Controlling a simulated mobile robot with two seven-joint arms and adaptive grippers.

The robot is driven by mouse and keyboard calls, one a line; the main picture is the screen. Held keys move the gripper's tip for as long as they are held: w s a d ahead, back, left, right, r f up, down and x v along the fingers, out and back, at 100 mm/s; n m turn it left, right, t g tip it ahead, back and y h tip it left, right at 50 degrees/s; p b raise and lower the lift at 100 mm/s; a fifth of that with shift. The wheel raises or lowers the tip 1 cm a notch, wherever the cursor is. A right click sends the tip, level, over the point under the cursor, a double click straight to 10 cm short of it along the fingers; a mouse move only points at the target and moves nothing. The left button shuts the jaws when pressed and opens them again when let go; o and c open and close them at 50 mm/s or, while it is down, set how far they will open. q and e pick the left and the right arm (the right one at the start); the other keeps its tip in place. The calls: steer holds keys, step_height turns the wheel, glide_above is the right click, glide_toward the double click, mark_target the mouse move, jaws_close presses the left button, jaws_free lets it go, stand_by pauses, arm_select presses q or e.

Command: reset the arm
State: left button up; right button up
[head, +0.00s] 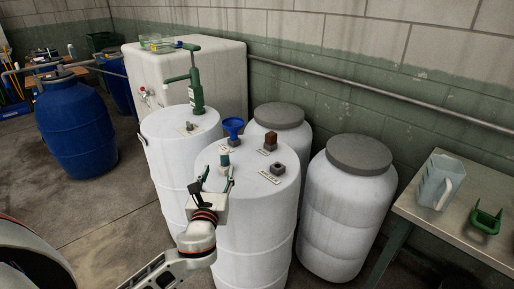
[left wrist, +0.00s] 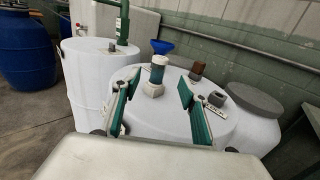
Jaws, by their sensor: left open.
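My left gripper (head: 213,182) is open in front of the top of a white barrel (head: 250,225). In the left wrist view its two green-padded fingers (left wrist: 157,108) are spread wide with nothing gripped between them. A white fitting with a teal band (left wrist: 155,76) stands upright on the barrel top, beyond and between the fingers in that view. It also shows in the head view (head: 224,163), just above the gripper. My right gripper is not in either view.
A blue funnel (head: 233,127), a brown fitting (head: 271,141) and a grey fitting (head: 278,169) stand on the same barrel top. A green hand pump (head: 196,90) rises from the barrel behind. A metal table (head: 455,190) with a clear jug (head: 437,182) stands at right.

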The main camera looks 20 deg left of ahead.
arm_select(q)
steer(key=s+d+f+n+g+h, duration=0.1)
steer(key=s+f+n+g, duration=0.4)
steer(key=s+f+n, duration=0.5)
steer(key=s+d+f+n+g+h, duration=0.1)
steer(key=s+f+n+g, duration=0.4)
steer(key=s+n, duration=0.95)
steer(key=w+d+f+n+t+h, duration=0.1)
steer(key=d+f+t+h, duration=0.3)
steer(key=d+f, duration=1.1)
steer(key=shift+d+f+n+h, duration=0.2)
steer(key=shift+d+n+h, duration=0.55)
steer(key=shift+h, duration=0.95)
steer(key=shift+a, duration=0.15)
